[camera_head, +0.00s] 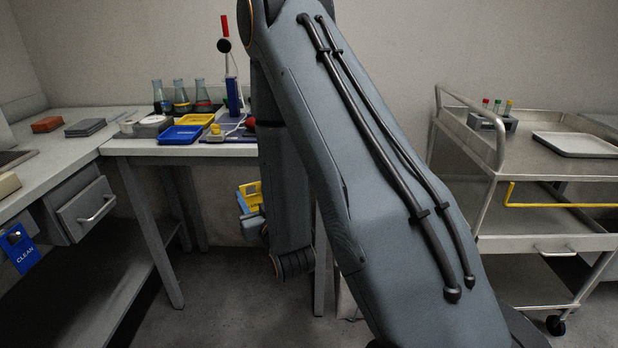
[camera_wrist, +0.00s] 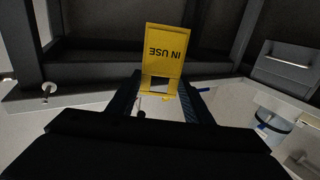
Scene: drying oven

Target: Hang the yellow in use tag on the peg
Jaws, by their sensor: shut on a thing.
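The yellow IN USE tag (camera_wrist: 164,50) is held in my gripper (camera_wrist: 160,92), which is shut on its lower part in the wrist view. Its lettering appears upside down there, and a square opening shows near the fingers. In the head view the tag (camera_head: 251,189) is partly visible left of my arm, in front of the back bench, with my gripper (camera_head: 250,218) just below it. A small pale knob-like peg (camera_wrist: 48,91) stands on a bench edge at the left of the wrist view, apart from the tag. I cannot tell whether it is the task's peg.
A blue CLEAN tag (camera_head: 22,252) hangs at the left bench's front, near a drawer (camera_head: 86,208). The back bench holds flasks (camera_head: 180,97) and trays (camera_head: 181,134). A metal cart (camera_head: 545,231) stands at the right. Open floor lies between the left bench and my arm.

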